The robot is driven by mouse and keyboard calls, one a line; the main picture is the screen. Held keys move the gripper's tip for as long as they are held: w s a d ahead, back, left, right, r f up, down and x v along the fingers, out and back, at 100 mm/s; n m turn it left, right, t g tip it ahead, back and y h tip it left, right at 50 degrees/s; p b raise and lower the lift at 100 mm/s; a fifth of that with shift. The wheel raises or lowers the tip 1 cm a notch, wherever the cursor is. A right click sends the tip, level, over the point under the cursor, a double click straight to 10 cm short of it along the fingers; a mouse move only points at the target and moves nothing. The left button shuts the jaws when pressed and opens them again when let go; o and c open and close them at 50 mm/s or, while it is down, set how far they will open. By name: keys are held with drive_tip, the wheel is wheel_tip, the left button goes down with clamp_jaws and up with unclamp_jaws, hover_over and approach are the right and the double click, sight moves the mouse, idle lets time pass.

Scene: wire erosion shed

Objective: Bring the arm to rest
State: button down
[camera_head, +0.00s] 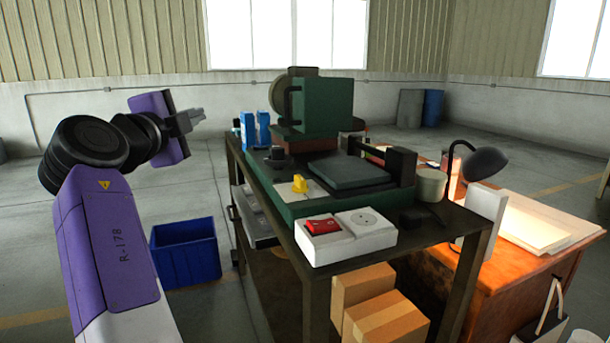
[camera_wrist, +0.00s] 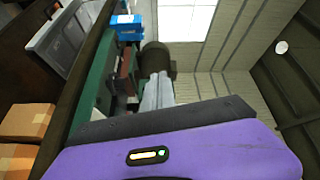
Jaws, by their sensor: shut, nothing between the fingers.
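My gripper (camera_head: 197,116) is at the end of my purple and black arm, left of the workbench in the head view. It points right, toward the bench, and is held in the air apart from it. Its grey fingers are together with nothing between them. In the wrist view the gripper (camera_wrist: 158,82) shows past the purple wrist housing, and that view is turned on its side.
A blue bin (camera_head: 186,253) stands on the floor below my arm. A lamp (camera_head: 484,163) stands at right.

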drive_tip(key=s+d+f+n+t+y, duration=0.1)
drive_tip(key=s+d+f+n+y, duration=0.15)
drive_tip(key=f+n+y, duration=0.4)
drive_tip(key=s+d+f+n+t+y, duration=0.1)
drive_tip(key=s+f+n+y, duration=0.2)
drive_tip(key=f+n, duration=0.6)
drive_tip(key=s+d+f+n, duration=0.6)
drive_tip(key=s+d+f, duration=0.8)
drive_tip(key=d+f, duration=0.25)
drive_tip(key=s+d+f+m+g+h, duration=0.1)
drive_tip(key=s+d+f+g+h, duration=0.15)
drive_tip(key=s+d, duration=0.7)
drive_tip(key=s+d+f+m+g+h, duration=0.15)
drive_tip(key=s+d+f, duration=0.25)
drive_tip(key=s, duration=1.1)
drive_tip(key=s+d+f+m+g+h, duration=0.1)
drive_tip(key=s+d+f+h, duration=0.25)
drive_tip(key=s+d, duration=0.65)
drive_tip(key=s+a+r+p, duration=0.1)
drive_tip(key=r+p, duration=0.5)
drive_tip(key=s+a+r+p, duration=0.1)
drive_tip(key=s+r+p, duration=0.1)
drive_tip(key=r+p, duration=0.4)
drive_tip(key=shift+a+r+m+y+p, duration=0.3)
drive_tip(key=shift+r+y+p, duration=0.1)
drive_tip(key=shift+p, duration=0.2)
